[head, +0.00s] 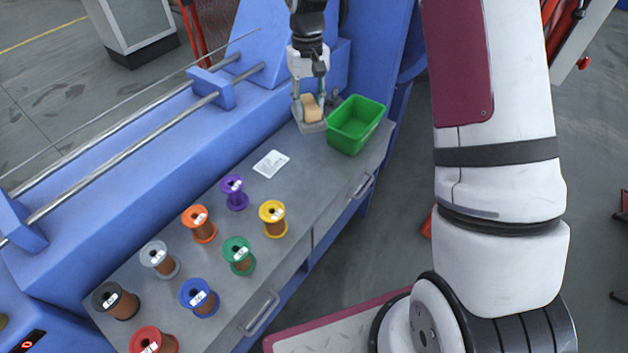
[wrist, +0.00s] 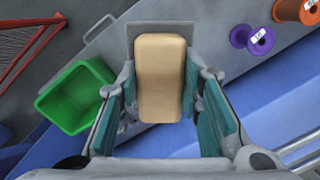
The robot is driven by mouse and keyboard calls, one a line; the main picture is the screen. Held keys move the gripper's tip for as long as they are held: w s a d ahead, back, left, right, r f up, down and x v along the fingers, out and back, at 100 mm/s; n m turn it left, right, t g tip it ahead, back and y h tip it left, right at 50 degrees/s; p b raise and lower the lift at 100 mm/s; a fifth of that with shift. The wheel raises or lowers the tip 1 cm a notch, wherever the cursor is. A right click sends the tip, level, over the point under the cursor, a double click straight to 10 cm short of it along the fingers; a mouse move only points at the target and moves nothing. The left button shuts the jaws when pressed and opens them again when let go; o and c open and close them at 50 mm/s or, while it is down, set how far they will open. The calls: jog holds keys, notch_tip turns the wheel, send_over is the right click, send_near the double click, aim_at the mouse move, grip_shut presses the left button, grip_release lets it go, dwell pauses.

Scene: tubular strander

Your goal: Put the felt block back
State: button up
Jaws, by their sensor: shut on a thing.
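The felt block (head: 311,107) is tan with rounded edges. My gripper (head: 309,116) is shut on it at the far end of the grey bench, just left of the green bin. In the wrist view the felt block (wrist: 160,78) lies between the two teal-padded fingers of my gripper (wrist: 161,95). A small grey square holder (head: 313,128) shows at the block's lower end; its edge also shows behind the block in the wrist view (wrist: 131,36). I cannot tell whether the block touches it.
The green bin (head: 357,120) stands close to the right of my gripper. A white label card (head: 271,163) lies on the bench (head: 300,190). Several wire spools, including a purple one (head: 234,192), stand nearer. The blue machine with its rods (head: 130,120) borders the bench on the left.

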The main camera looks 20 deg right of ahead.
jog(key=s+f+b, duration=0.4)
jog(key=f+b, duration=1)
jog(key=b, duration=0.2)
jog(key=s+d+f+n+h+p, duration=0.1)
jog(key=s+f+n+p, duration=0.1)
jog(key=s+n+p, duration=0.3)
jog(key=s+d+f+n+p, duration=0.1)
jog(key=s+f+n+p, duration=0.15)
jog(key=s, duration=0.45)
jog(key=w, duration=0.5)
jog(key=w+a+f, duration=0.1)
jog(key=w, duration=0.4)
jog(key=w+f, duration=0.1)
jog(key=w, duration=0.4)
jog(key=shift+w+a+b, duration=0.15)
jog(key=shift+b, duration=0.2)
jog(key=shift+w+f, duration=0.1)
jog(key=shift+f, duration=1.65)
